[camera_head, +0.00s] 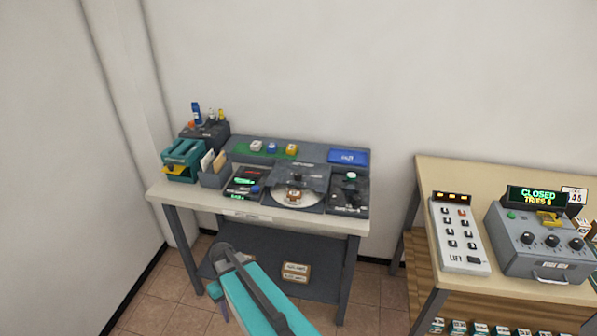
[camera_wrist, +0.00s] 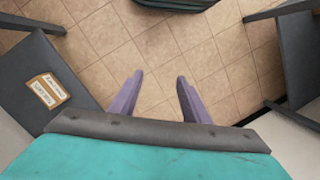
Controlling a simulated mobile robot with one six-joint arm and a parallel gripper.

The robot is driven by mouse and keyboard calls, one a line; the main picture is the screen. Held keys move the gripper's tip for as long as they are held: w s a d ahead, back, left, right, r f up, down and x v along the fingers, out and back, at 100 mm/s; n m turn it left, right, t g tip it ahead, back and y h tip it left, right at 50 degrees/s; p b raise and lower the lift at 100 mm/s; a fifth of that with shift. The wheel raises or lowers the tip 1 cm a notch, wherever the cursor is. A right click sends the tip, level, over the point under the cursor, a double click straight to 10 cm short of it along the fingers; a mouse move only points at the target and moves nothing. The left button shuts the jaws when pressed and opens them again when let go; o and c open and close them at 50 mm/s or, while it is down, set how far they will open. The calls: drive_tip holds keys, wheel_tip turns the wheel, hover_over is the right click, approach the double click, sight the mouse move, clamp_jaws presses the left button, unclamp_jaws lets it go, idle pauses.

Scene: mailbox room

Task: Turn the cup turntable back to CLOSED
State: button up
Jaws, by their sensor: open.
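The cup turntable (camera_head: 296,197) is a pale round disc set in a dark panel on the left table. A small brown-and-white item (camera_head: 294,195) sits on or over the disc, and the panel's back plate covers part of it. Any label or pointer on it is too small to read. My gripper (camera_wrist: 160,78) is open and empty, with two purple fingers apart over the tiled floor. In the head view my arm is low in front of the table, well short of the turntable. The wrist view does not show the turntable.
Beside the turntable are a black panel with a green knob (camera_head: 350,192) and a card holder (camera_head: 214,171). A lower shelf holds a labelled box (camera_head: 296,272). Floor lies between the tables.

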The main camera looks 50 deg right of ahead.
drive_tip(key=w+d+r+t, duration=0.2)
drive_tip(key=w+d+r, duration=0.7)
drive_tip(key=d+r, duration=0.15)
wheel_tip(320, 180, up, 31)
drive_tip(key=m+t+h+p, duration=0.1)
drive_tip(key=m+t+h, duration=0.1)
drive_tip(key=t, duration=0.2)
hover_over(298, 174)
drive_tip(key=s+a, duration=0.1)
drive_tip(key=s, duration=0.5)
drive_tip(key=shift+w+f, duration=0.15)
drive_tip(key=shift+f, duration=0.1)
drive_tip(key=shift+p+x, duration=2.25)
drive_tip(key=shift+x, duration=4.6)
drive_tip(key=shift+w+d, duration=0.1)
drive_tip(key=shift+d, duration=0.05)
clamp_jaws()
